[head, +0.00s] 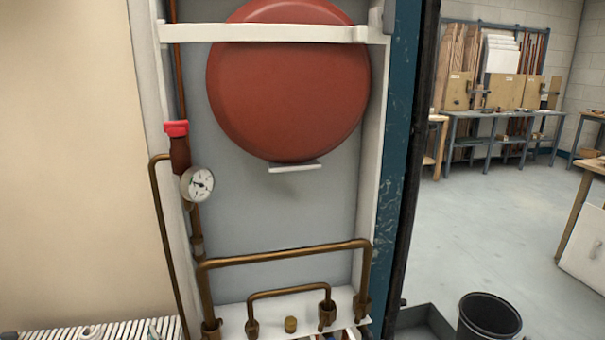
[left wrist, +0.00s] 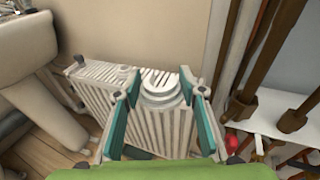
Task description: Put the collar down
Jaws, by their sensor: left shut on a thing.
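My left gripper (left wrist: 160,108) shows in the left wrist view, its two teal fingers on either side of a pale, ring-shaped collar (left wrist: 162,86). It is shut on the collar. The collar appears above the ribbed white radiator (left wrist: 88,100), and I cannot tell whether it touches the radiator. The radiator's top also shows at the bottom left of the head view (head: 55,334). My right gripper is not in view.
Copper pipes (head: 285,257) and a pressure gauge (head: 198,184) stand right of the radiator, below a red round vessel (head: 288,85). A white shelf (head: 278,309) carries pipe fittings. A black bucket (head: 489,316) stands on the floor at right.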

